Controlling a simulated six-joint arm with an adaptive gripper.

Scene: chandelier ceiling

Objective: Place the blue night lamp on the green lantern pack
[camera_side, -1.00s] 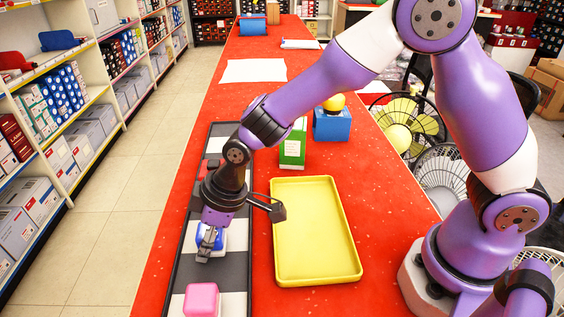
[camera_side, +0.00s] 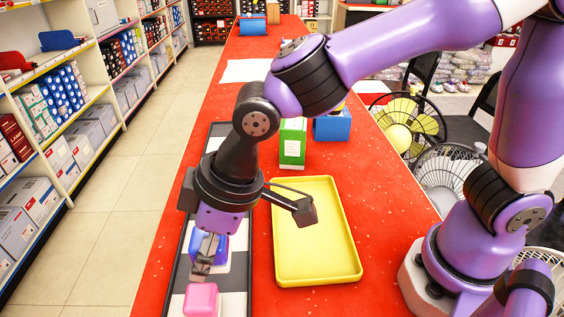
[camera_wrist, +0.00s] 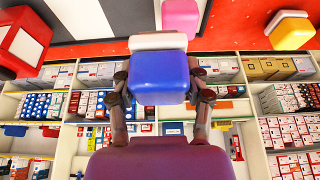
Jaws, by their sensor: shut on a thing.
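My gripper (camera_side: 203,262) is shut on the blue night lamp (camera_side: 221,248), which is partly hidden behind the fingers in the side view. In the wrist view the lamp (camera_wrist: 158,78) sits between both fingers, with its blue rounded body towards me and its white base beyond. It is held above the black, grey and white strip (camera_side: 240,262). The green lantern pack (camera_side: 292,145), a green box with a white label, stands on the red table beyond the yellow tray, to the right of and behind my gripper.
A yellow tray (camera_side: 352,272) lies right of the strip. A pink lamp (camera_side: 202,300) stands at the near end of the strip. A blue box (camera_side: 333,126) stands right of the green pack. A red object (camera_wrist: 25,40) shows in the wrist view. White paper (camera_side: 247,71) lies farther back.

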